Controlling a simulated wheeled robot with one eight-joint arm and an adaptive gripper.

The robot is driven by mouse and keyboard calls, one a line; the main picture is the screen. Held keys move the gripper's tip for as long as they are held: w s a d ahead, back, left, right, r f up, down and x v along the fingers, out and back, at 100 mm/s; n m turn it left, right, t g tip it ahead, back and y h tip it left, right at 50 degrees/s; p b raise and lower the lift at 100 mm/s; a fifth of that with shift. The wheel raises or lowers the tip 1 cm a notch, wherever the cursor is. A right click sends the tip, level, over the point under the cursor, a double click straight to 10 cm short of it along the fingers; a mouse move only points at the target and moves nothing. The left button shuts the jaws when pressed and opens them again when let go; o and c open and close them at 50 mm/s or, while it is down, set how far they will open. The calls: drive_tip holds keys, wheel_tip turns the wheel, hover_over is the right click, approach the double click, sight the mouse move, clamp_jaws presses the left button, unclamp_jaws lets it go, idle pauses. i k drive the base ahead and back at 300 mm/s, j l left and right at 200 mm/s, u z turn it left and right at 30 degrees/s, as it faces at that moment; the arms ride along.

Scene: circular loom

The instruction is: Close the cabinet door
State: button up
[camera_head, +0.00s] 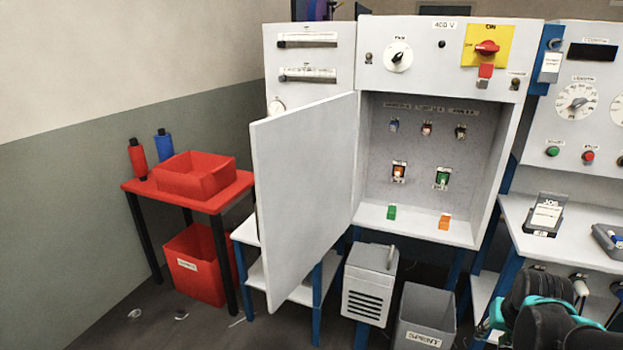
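The cabinet door (303,195) is a pale grey panel hinged on the left side of the cabinet opening. It stands wide open and swings out to the front left. The cabinet (490,150) is a light grey box, and its inside shows fully, with several small switches on its back wall. A green block (391,212) and an orange block (445,221) are on its floor. Black and teal parts at the bottom right look like my arm, to the right of the cabinet and well apart from the door. I cannot make out my gripper's fingers.
A red table (240,190) with a red tray (195,178) stands left of the door, with a red bin (195,262) below. A grey vented box (368,285) and a grey bin (440,309) sit under the cabinet. A right-hand panel (590,65) adjoins a shelf.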

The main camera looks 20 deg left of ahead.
sight(302, 157)
drive_tip(key=j+z, duration=0.1)
drive_tip(key=j, duration=0.5)
drive_tip(key=k+j, duration=0.1)
drive_tip(key=j, duration=0.5)
drive_tip(key=k+j+z, duration=0.15)
drive_tip(key=j, duration=0.45)
drive_tip(key=k+j, duration=0.1)
drive_tip(key=j, duration=0.3)
drive_tip(key=k+j+z, duration=0.1)
drive_tip(key=j, duration=0.25)
drive_tip(key=k+j, duration=0.1)
drive_tip(key=j, duration=0.3)
drive_tip(key=k+j+z, duration=0.1)
drive_tip(key=j, duration=0.3)
drive_tip(key=i, duration=0.15)
